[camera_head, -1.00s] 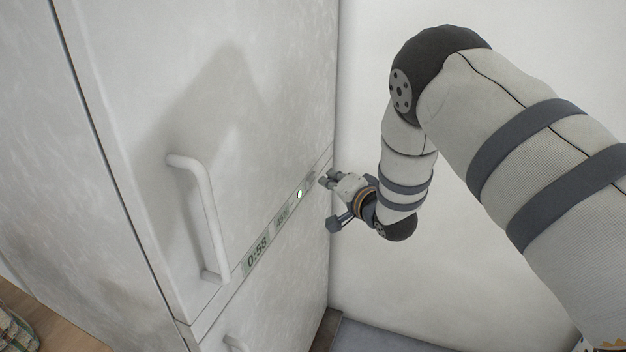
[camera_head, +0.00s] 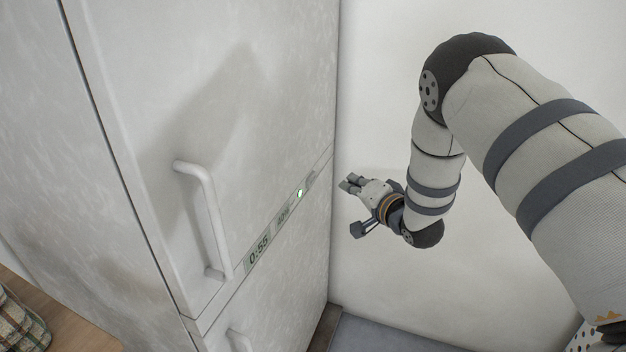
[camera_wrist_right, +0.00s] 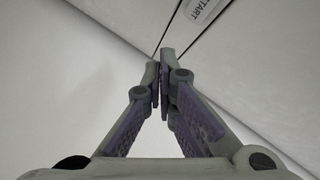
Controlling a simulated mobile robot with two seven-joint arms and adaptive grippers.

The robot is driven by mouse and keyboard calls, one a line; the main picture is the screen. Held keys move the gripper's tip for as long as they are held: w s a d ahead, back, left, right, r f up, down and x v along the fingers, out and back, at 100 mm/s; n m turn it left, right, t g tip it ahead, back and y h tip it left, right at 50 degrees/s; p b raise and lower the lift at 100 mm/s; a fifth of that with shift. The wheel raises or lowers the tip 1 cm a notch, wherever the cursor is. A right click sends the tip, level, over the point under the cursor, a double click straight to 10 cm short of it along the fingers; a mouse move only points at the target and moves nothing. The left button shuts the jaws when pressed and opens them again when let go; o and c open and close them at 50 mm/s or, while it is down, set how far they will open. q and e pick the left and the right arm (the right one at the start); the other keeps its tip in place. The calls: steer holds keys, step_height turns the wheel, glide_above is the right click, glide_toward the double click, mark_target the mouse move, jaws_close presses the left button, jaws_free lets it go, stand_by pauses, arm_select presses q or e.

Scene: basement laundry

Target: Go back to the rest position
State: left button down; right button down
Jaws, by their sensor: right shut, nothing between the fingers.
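My right gripper (camera_head: 352,184) is in the head view, to the right of the white appliance (camera_head: 130,130) and apart from its front. Its fingers are shut with nothing between them; the right wrist view shows the closed fingertips (camera_wrist_right: 163,75) too. Beyond the fingertips in that view is a label reading START (camera_wrist_right: 203,10) on the appliance. My right arm comes in from the right, bent at the elbow. My left gripper is not in view.
The appliance has a vertical handle (camera_head: 205,220), a display reading 0:55 (camera_head: 258,250) and a lit green button (camera_head: 299,194). A pale wall (camera_head: 480,300) stands behind my right arm. Plaid fabric (camera_head: 20,325) lies on a wooden surface (camera_head: 75,328) at lower left.

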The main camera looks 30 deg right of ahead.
stand_by(0.4)
